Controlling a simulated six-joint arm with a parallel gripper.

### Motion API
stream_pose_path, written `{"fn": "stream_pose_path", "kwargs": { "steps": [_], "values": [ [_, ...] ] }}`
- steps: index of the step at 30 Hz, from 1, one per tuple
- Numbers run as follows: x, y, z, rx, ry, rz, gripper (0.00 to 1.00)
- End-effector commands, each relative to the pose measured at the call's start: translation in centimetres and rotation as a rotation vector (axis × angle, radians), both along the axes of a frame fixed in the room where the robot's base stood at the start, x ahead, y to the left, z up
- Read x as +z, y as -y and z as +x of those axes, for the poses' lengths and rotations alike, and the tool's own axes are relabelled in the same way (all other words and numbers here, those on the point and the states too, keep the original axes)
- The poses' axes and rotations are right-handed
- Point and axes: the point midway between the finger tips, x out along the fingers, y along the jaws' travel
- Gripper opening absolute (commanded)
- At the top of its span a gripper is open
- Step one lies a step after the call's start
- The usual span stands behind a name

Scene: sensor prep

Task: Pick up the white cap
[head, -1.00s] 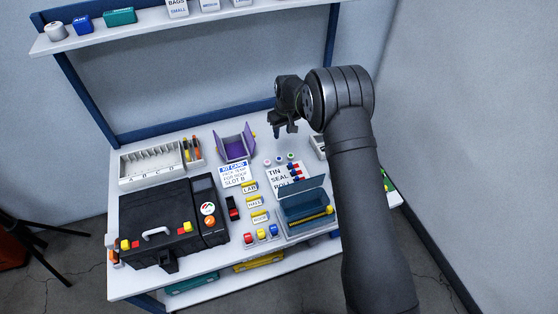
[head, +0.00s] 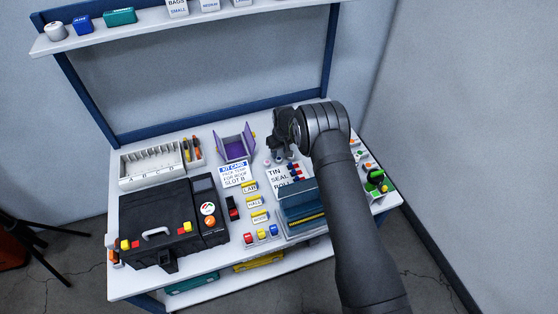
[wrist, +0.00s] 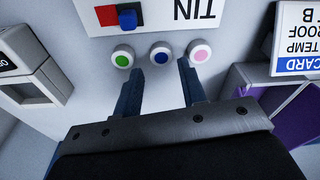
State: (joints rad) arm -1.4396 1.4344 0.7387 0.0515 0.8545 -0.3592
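Three small round white-rimmed caps lie in a row on the white bench, best seen in the wrist view: a green-centred one (wrist: 122,56), a blue-centred one (wrist: 160,52) and a pink-centred one (wrist: 198,51). None is plain white. My gripper (wrist: 159,70) is open and empty. Its fingertips point toward the blue-centred cap, one on each side of it in the picture; I cannot tell its exact height above the bench. In the head view my gripper (head: 279,158) is low over the row and hides most of it; one pale cap (head: 267,161) shows at its left.
The TIN SEAL ROLL card (head: 277,181) and a blue-grey open box (head: 302,206) are in front of the gripper. A purple open holder (head: 235,148) and the kit card (head: 236,174) are to its left. A light-grey block (wrist: 30,65) stands near the green-centred cap.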

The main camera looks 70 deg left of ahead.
Motion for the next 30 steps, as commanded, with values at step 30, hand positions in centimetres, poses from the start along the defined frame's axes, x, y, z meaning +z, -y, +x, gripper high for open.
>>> {"fn": "stream_pose_path", "kwargs": {
  "steps": [30],
  "values": [
    [-3.8,-0.2,-0.2,-0.001,0.001,0.0,0.05]
  ]
}}
